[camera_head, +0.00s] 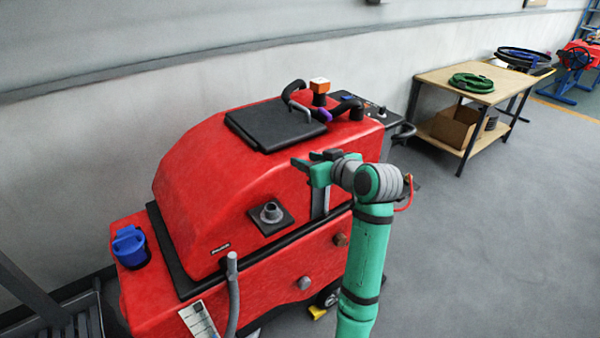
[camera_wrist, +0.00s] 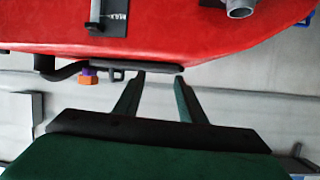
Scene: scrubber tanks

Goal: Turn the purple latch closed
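The purple latch (camera_head: 325,115) is a small piece on top of the red scrubber machine (camera_head: 240,180), beside the black lid (camera_head: 270,122) and below the orange block. A bit of purple also shows in the wrist view (camera_wrist: 88,71), at the left, by the orange block. Its exact turn is too small to tell. My gripper (camera_head: 305,160) is in front of the machine's upper side, nearer the camera and lower in the picture than the latch. In the wrist view my gripper's two fingers (camera_wrist: 161,77) stand apart with nothing between them. It is open and away from the latch.
The orange block (camera_head: 320,86), a grey curved handle (camera_head: 298,106) and black hoses (camera_head: 345,107) crowd the latch. A blue cap (camera_head: 129,244) is at the machine's left. A wooden table (camera_head: 485,85) stands behind right. The floor (camera_head: 480,240) at right is clear.

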